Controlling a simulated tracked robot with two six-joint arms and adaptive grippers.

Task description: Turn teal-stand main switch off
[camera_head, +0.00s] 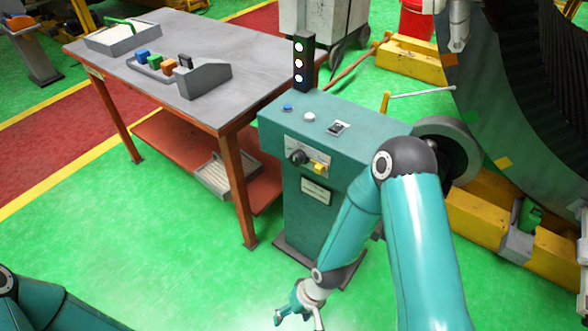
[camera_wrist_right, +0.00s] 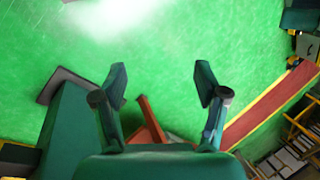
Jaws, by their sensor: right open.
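The teal stand (camera_head: 290,225) stands upright between the workbench and the large ring. Its front face carries a plate with a black rotary switch (camera_head: 297,157) and a small yellow part (camera_head: 319,168) beside it; which way the switch points is too small to tell. My right gripper (camera_head: 298,317) is low in front of the stand, below the switch and apart from it. In the right wrist view its two fingers (camera_wrist_right: 161,82) are spread and empty over green floor, with the stand (camera_wrist_right: 65,125) at the left. Only part of my left arm shows at lower left; its gripper is out of view.
A signal tower (camera_head: 303,62) with lit lamps rises behind the stand. The stand's top has a blue button (camera_head: 287,107), a white button (camera_head: 309,117) and a small switch (camera_head: 339,127). A workbench (camera_head: 245,60) stands left, the large ring (camera_head: 500,110) right. Floor in front is clear.

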